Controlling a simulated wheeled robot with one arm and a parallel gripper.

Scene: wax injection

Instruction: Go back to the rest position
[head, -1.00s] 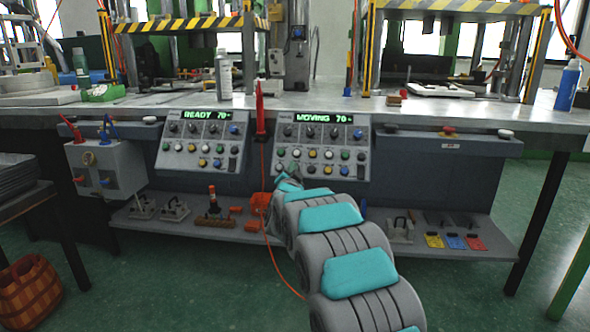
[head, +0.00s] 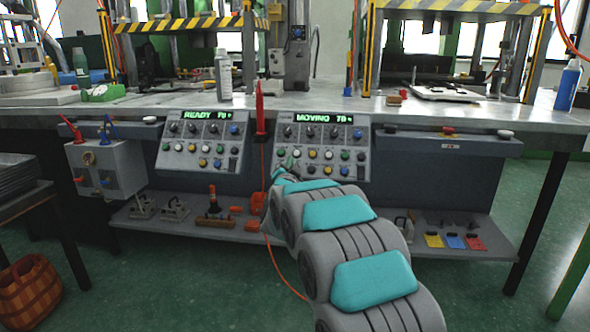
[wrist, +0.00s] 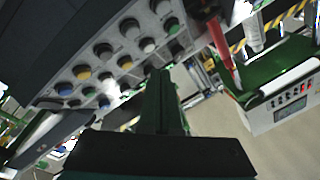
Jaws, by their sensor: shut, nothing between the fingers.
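My arm reaches from the lower right of the head view towards the right control panel (head: 322,146), whose display reads MOVING. In the head view my gripper is small and mostly hidden by my own arm, in front of the panel's lower left. In the wrist view my gripper (wrist: 160,78) shows as dark fingers pressed together, with nothing between them. The right panel's knobs and buttons (wrist: 103,50) lie above and left of the fingertips there. I cannot tell whether the fingertips touch the panel.
The left control panel (head: 203,141) reads READY. A red pointed object (head: 260,108) stands between the panels, with an orange cable below it. A lower shelf (head: 185,226) holds clamps and small tools. A woven basket (head: 29,290) stands at lower left. Open green floor lies in front.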

